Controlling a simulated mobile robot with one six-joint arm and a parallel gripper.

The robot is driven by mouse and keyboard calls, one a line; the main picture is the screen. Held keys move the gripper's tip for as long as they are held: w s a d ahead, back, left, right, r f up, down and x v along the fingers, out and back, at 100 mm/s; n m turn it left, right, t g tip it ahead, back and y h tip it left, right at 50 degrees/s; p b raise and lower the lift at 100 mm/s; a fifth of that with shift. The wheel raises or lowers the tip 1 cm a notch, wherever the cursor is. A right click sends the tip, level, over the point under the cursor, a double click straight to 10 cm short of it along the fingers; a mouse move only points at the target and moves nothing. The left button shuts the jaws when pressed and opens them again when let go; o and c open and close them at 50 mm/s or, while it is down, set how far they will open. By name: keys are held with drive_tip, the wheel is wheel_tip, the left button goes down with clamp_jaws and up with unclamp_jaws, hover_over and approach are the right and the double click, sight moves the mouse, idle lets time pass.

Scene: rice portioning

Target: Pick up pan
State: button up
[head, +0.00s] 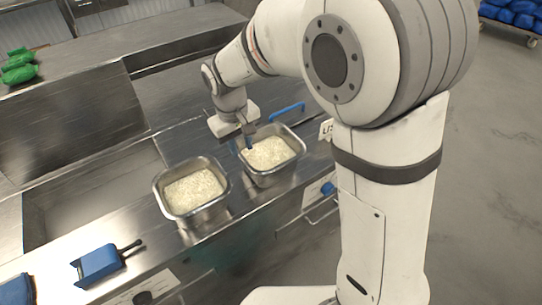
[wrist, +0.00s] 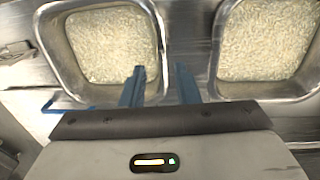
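Two square metal pans filled with white rice stand side by side on the steel counter. In the head view, one pan (head: 301,151) is on the right and the other pan (head: 159,190) is on the left. My gripper (head: 242,145) is at the left side of the right pan. In the wrist view, my gripper (wrist: 160,88) is open, its two blue fingers apart. One finger is over the inside of the left-hand pan (wrist: 60,75), the other in the gap towards the right-hand pan (wrist: 216,75). The pan wall lies between them; I cannot tell whether they touch it.
A blue scoop (head: 98,263) with a dark handle lies on the counter at the lower left. A blue bar (head: 287,112) is behind the right pan. Green bags (head: 20,70) lie on the back counter. A sunken steel area (head: 90,195) is left of the pans.

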sight(250, 177)
drive_tip(key=f, duration=0.3)
drive_tip(key=f+p, duration=0.1)
drive_tip(key=f, duration=0.2)
drive_tip(key=d+f, duration=0.1)
drive_tip(key=f, duration=0.3)
drive_tip(key=shift+w+p, duration=0.35)
drive_tip(key=shift+w, duration=0.05)
drive_tip(key=shift+c, duration=0.5)
drive_tip(key=shift+r, duration=0.1)
clamp_jaws()
